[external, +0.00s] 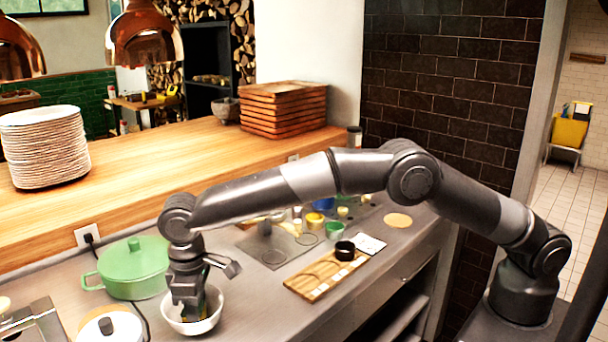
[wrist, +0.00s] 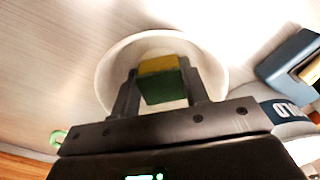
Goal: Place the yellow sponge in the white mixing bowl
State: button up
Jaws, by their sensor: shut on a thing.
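The yellow sponge (wrist: 158,65) has a green side and sits between the two fingers of my gripper (wrist: 160,80), which is shut on it. The white mixing bowl (wrist: 213,66) lies behind the sponge in the wrist view, its rim showing around it. In the external view the bowl (external: 212,324) stands on the counter near the front. My gripper (external: 192,305) points down into the bowl's opening there, and its fingers partly hide the sponge. I cannot tell whether the sponge touches the bowl's bottom.
A green lidded pot (external: 135,265) stands close behind and left of the bowl. A white lidded pot (external: 108,328) is at the front left. A wooden tray (external: 310,288) with a black cup lies to the right. A plate stack (external: 45,148) stands on the wooden shelf.

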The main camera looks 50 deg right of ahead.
jog(key=o, duration=0.9)
jog(key=shift+f, duration=0.2)
jog(key=shift+o, duration=0.2)
notch_tip(320, 180, up, 13)
jog(key=shift+f, duration=0.15)
jog(key=w+d+r+m+t, duration=0.1)
jog(key=w+d+r, duration=0.2)
jog(key=d+r, duration=0.45)
jog(key=w+d+r+m, duration=0.15)
jog(key=d+r, duration=0.25)
jog(key=d, duration=0.7)
jog(key=s+d+r+m+t+y, duration=0.1)
jog(key=s+d+r, duration=0.1)
jog(key=d, duration=0.7)
jog(key=s+d+r+m+t, duration=0.1)
jog(key=d+r, duration=0.2)
jog(key=d, duration=0.7)
jog(key=s+d+f+m+t, duration=0.1)
jog(key=s+d+f+m, duration=0.1)
jog(key=s+d, duration=1.05)
jog(key=s+d+f+m+t+h, duration=0.1)
jog(key=s+d+f+m, duration=0.1)
jog(key=s+d+f, duration=0.7)
jog(key=shift+s+d+t, duration=0.3)
jog(key=shift+s+d, duration=0.5)
jog(key=shift+s, duration=0.45)
